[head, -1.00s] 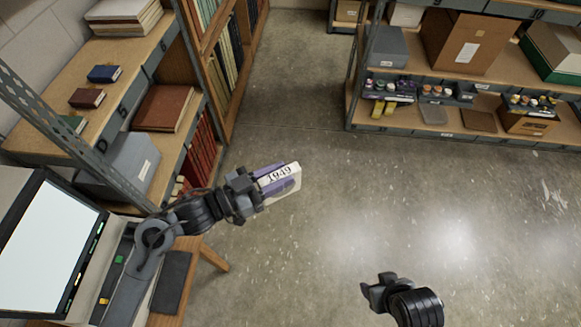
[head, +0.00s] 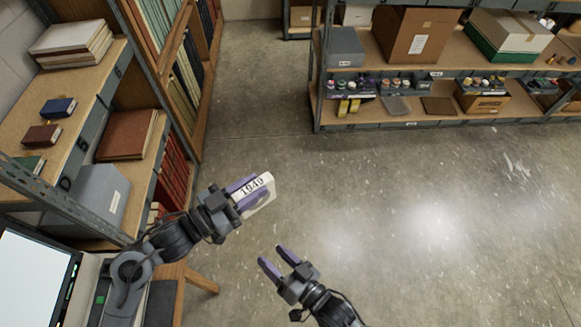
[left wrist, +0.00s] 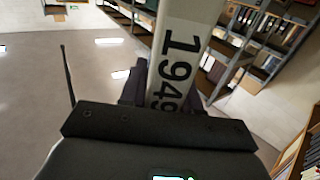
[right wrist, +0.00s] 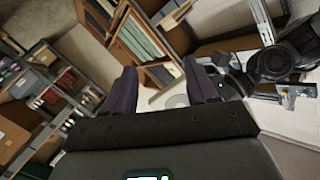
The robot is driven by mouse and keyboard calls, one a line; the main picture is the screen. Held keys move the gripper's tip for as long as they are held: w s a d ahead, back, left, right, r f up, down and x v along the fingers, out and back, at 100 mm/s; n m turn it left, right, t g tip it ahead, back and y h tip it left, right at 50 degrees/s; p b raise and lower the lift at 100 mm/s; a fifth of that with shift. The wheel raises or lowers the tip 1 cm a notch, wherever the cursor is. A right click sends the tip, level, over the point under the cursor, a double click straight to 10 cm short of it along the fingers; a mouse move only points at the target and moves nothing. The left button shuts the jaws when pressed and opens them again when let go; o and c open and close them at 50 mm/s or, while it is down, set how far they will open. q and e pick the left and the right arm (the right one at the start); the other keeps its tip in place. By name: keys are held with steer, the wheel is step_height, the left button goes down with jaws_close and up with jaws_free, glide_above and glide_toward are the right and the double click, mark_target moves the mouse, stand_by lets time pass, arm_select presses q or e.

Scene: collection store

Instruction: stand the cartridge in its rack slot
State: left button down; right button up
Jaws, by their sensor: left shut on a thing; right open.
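The cartridge (head: 259,197) is a small white box with the label 1949. My left gripper (head: 243,191) is shut on it and holds it in the air above the floor. The cartridge also shows in the left wrist view (left wrist: 182,55), between the fingers, label toward the camera. My right gripper (head: 277,258) is open and empty, below and to the right of the cartridge in the head view.
A shelf (head: 85,110) with books and boxes stands at the left. A reader with a bright screen (head: 32,275) is at the lower left, by a wooden table (head: 172,290). Another shelf (head: 430,112) with boxes and bottles stands at the back right. The floor (head: 400,210) between is clear.

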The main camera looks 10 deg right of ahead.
steer(key=s+a+r+n+g+y, duration=0.1)
steer(key=s+a+n+g+y, duration=0.2)
steer(key=s+a+y, duration=0.3)
steer(key=s+a+r+n+g+y, duration=0.2)
steer(key=s+a+n+y, duration=0.1)
steer(key=a+y, duration=0.5)
steer(key=s+d+f+n+g+y, duration=0.1)
steer(key=d+f+n+g, duration=0.2)
steer(key=g, duration=0.4)
steer(key=d+f+n+g+y, duration=0.1)
steer(key=d+f+n+g, duration=0.1)
steer(key=n+g, duration=0.4)
steer(key=w+d+n+g+h, duration=0.55)
steer(key=w+d, duration=0.55)
steer(key=w, duration=0.3)
steer(key=w+d+r+n+h, duration=0.1)
steer(key=w+d+r+h, duration=0.15)
steer(key=w+r, duration=0.45)
steer(key=w+d+r+n+h, duration=0.1)
steer(key=w+d+r+h, duration=0.15)
steer(key=w+r, duration=0.4)
steer(key=shift+n+t, duration=0.25)
steer(key=shift+t, duration=0.1)
steer(key=x, duration=0.4)
steer(key=r+x, duration=0.1)
steer(key=x, duration=0.7)
steer(key=shift+a+r, duration=0.15)
steer(key=shift+r, duration=0.05)
